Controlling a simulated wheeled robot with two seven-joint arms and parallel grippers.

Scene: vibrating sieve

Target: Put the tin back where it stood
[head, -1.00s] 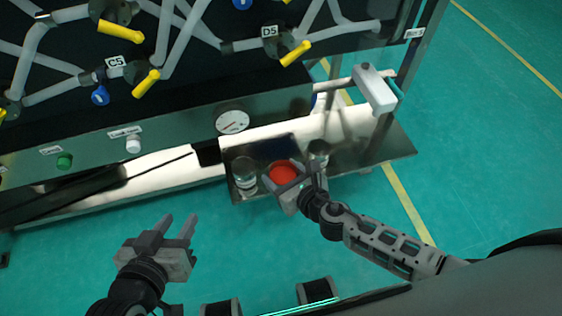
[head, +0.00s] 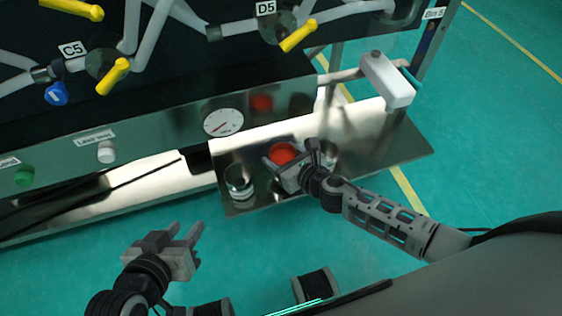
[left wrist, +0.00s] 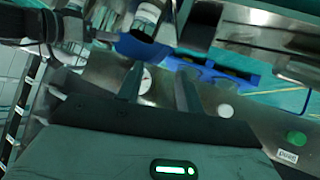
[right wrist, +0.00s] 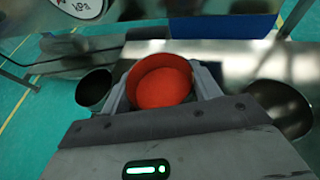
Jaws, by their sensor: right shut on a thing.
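The tin, a round cup with a bright red inside (head: 283,153), is held in my right gripper (head: 283,168) over the steel shelf (head: 375,155). In the right wrist view, the tin (right wrist: 160,82) is upright between the two fingers, which press on its sides. Whether its base touches the shelf is hidden. My left gripper (head: 186,230) is empty, in front of and below the shelf, with its fingers apart. The left wrist view also shows these fingers (left wrist: 158,88) spread.
Another vessel (head: 329,156) is partly hidden behind my right gripper. A gauge panel (head: 223,122) rises behind. A white-headed bracket (head: 388,80) overhangs the shelf's right side, where the surface is bare.

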